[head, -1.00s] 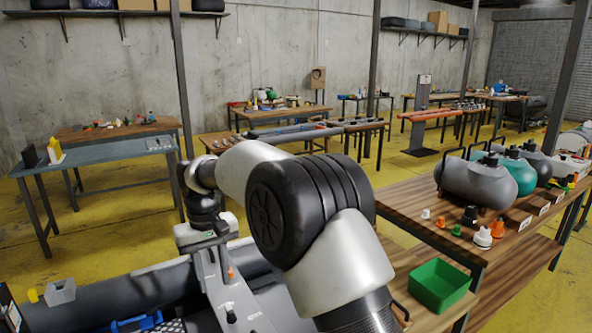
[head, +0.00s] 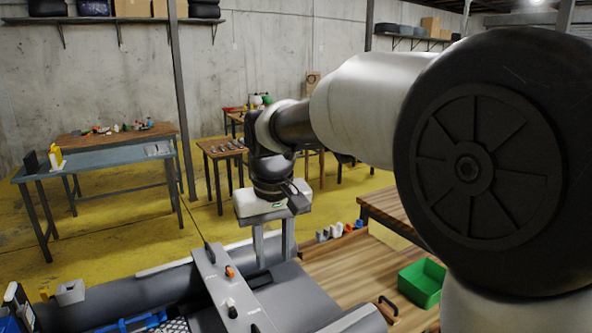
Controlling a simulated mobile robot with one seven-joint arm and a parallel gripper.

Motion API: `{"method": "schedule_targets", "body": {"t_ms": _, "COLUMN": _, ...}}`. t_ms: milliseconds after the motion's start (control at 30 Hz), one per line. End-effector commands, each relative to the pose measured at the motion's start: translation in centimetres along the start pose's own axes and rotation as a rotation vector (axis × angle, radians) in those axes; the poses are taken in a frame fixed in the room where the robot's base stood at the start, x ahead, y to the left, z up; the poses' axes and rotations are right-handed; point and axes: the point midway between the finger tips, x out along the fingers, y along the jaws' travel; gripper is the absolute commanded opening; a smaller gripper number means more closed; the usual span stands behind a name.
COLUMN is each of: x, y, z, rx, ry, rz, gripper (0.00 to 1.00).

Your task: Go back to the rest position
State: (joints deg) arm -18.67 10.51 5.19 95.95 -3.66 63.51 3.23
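My arm reaches across the right and middle of the head view, its large black joint close to the camera. My gripper (head: 275,258) hangs pointing down at the end of the arm, above or just behind the grey inflatable boat (head: 140,298). Its two fingers stand apart with nothing visible between them, so it is open and empty. A grey board (head: 228,290) with an orange part (head: 230,271) and black fittings lies across the boat, to the left of and nearer than the gripper. The far right of the scene is hidden behind my arm.
A wooden bench (head: 345,265) with a green bin (head: 422,283) and several small fittings stands right of the boat. A grey-blue table (head: 100,167) stands at the left, with a wooden table (head: 115,136) behind it. Yellow floor (head: 130,220) lies clear between boat and tables.

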Motion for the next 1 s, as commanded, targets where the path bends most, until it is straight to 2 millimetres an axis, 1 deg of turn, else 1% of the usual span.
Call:
{"method": "schedule_targets", "body": {"t_ms": 33, "x": -3.1, "y": 1.9, "z": 1.9, "rx": 0.036, "ry": 0.033, "rz": 0.011, "gripper": 0.33}}
{"method": "schedule_targets", "body": {"t_ms": 67, "x": -4.3, "y": 2.9, "z": 3.1, "rx": 0.056, "ry": 0.049, "rz": 0.016, "gripper": 0.33}}
{"method": "schedule_targets", "body": {"t_ms": 100, "x": -5.7, "y": 4.0, "z": 4.9, "rx": 0.085, "ry": 0.071, "rz": 0.023, "gripper": 0.33}}
{"method": "schedule_targets", "body": {"t_ms": 167, "x": -7.5, "y": 5.6, "z": 7.6, "rx": 0.125, "ry": 0.103, "rz": 0.033, "gripper": 0.33}}
{"method": "schedule_targets", "body": {"t_ms": 200, "x": -8.5, "y": 6.5, "z": 9.4, "rx": 0.153, "ry": 0.126, "rz": 0.04, "gripper": 0.33}}
{"method": "schedule_targets", "body": {"t_ms": 267, "x": -9.8, "y": 7.6, "z": 12.3, "rx": 0.194, "ry": 0.158, "rz": 0.051, "gripper": 0.33}}
{"method": "schedule_targets", "body": {"t_ms": 300, "x": -10.5, "y": 8.3, "z": 14.1, "rx": 0.221, "ry": 0.18, "rz": 0.058, "gripper": 0.33}}
{"method": "schedule_targets", "body": {"t_ms": 333, "x": -10.8, "y": 8.6, "z": 15.4, "rx": 0.239, "ry": 0.195, "rz": 0.062, "gripper": 0.33}}
{"method": "schedule_targets", "body": {"t_ms": 400, "x": -11.3, "y": 9.2, "z": 18.2, "rx": 0.28, "ry": 0.229, "rz": 0.071, "gripper": 0.33}}
{"method": "schedule_targets", "body": {"t_ms": 500, "x": -11.4, "y": 9.6, "z": 21.4, "rx": 0.326, "ry": 0.267, "rz": 0.082, "gripper": 0.33}}
{"method": "schedule_targets", "body": {"t_ms": 600, "x": -11.2, "y": 9.8, "z": 23.3, "rx": 0.355, "ry": 0.291, "rz": 0.089, "gripper": 0.33}}
{"method": "schedule_targets", "body": {"t_ms": 700, "x": -10.9, "y": 9.8, "z": 24.1, "rx": 0.368, "ry": 0.303, "rz": 0.092, "gripper": 0.33}}
{"method": "schedule_targets", "body": {"t_ms": 1000, "x": -10.7, "y": 9.8, "z": 24.4, "rx": 0.37, "ry": 0.304, "rz": 0.092, "gripper": 0.33}}
